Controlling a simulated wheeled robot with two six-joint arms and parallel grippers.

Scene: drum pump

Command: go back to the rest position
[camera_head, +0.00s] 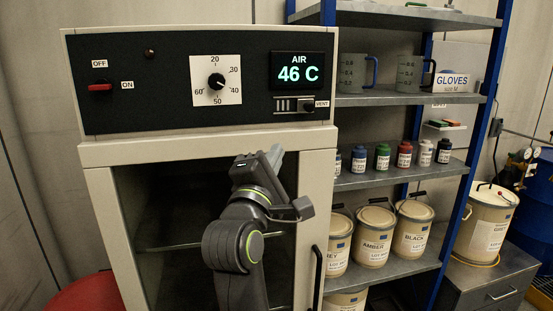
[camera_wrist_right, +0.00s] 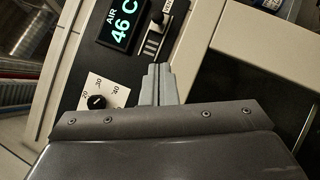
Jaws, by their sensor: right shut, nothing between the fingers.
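My right gripper (camera_head: 276,156) is in front of the oven, just below its control panel, in the head view. Its fingers are together with nothing between them. In the right wrist view the closed fingers (camera_wrist_right: 160,84) point towards the panel near the vent slider (camera_wrist_right: 154,40); whether they touch anything cannot be told. The oven (camera_head: 200,146) is a beige cabinet with a black panel. The panel carries a red switch (camera_head: 100,87), a dial (camera_head: 216,82), a display (camera_head: 298,69) reading AIR 46 C and the vent slider (camera_head: 309,106). My left gripper is not in view.
A shelf rack (camera_head: 400,178) stands right of the oven with jugs, small bottles and labelled pails (camera_head: 372,238). Another pail (camera_head: 488,222) stands on a grey cabinet (camera_head: 480,280) farther right. A dark oven handle (camera_head: 315,278) is right of my arm. A red round object (camera_head: 80,292) shows lower left.

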